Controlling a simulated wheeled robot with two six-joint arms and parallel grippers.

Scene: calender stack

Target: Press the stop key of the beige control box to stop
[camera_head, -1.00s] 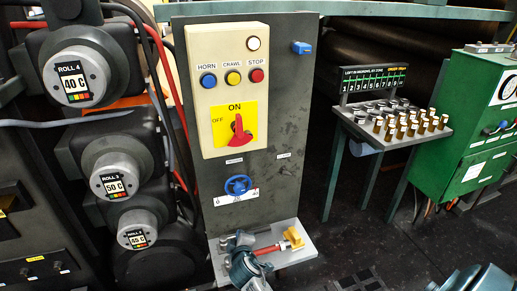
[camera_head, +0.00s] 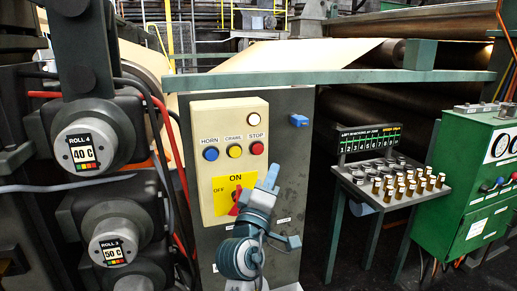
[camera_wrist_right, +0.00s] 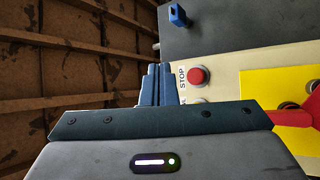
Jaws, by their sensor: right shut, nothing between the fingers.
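The beige control box (camera_head: 201,118) is on the grey upright panel, with the red stop key (camera_head: 257,148) at the right end of its row of keys. My right gripper (camera_head: 271,170) is shut and empty, pointing up in front of the box's lower right part, below the stop key in the picture. It partly covers the red rotary switch (camera_head: 235,208). In the right wrist view, the shut fingers (camera_wrist_right: 158,71) appear just left of the red stop key (camera_wrist_right: 198,75), with a visible gap in the picture. Contact with the box cannot be seen. My left gripper is not in view.
The blue horn key (camera_head: 211,154) and yellow crawl key (camera_head: 235,151) sit left of the stop key. A blue fitting (camera_head: 298,120) sticks out on the panel's right.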

